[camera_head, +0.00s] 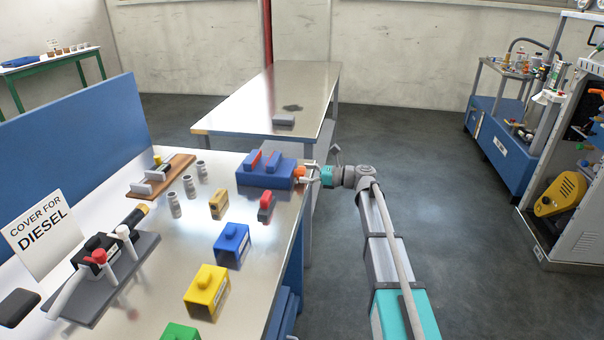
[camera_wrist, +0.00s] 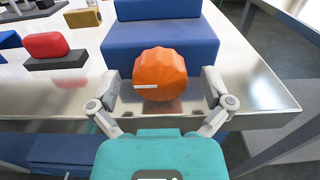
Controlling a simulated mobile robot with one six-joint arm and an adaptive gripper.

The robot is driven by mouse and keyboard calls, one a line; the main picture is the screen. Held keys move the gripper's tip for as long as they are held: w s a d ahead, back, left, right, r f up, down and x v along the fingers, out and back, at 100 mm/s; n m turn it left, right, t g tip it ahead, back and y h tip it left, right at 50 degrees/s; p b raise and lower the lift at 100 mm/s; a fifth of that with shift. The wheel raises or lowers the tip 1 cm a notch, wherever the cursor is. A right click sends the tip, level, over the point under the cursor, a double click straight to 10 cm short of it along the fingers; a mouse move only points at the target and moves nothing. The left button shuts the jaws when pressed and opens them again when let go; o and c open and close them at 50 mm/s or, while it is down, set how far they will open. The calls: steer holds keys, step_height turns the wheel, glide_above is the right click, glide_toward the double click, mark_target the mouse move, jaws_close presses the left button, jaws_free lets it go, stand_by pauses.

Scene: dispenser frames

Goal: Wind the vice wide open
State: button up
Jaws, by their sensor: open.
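The blue vice (camera_head: 262,178) stands at the right edge of the near metal table, with two red-faced jaws on top and a gap between them. Its orange knob (camera_wrist: 160,74) faces my gripper and has a white mark on its left side. In the head view the knob (camera_head: 299,175) is at the vice's right end. My gripper (camera_wrist: 164,88) is open, with one finger on each side of the knob. Gaps show between the fingers and the knob. In the wrist view the vice body (camera_wrist: 160,35) is behind the knob, and its jaws are out of view.
On the table (camera_wrist: 265,85) a red block on a dark base (camera_wrist: 60,48) sits left of the vice. Blue (camera_head: 232,243) and yellow (camera_head: 207,291) blocks stand nearer. A second metal table (camera_head: 270,100) is behind. Open floor (camera_head: 440,170) lies to the right.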

steer(key=shift+a, duration=0.45)
steer(key=c, duration=1.1)
steer(key=shift+c, duration=0.2)
steer(key=shift+n, duration=3)
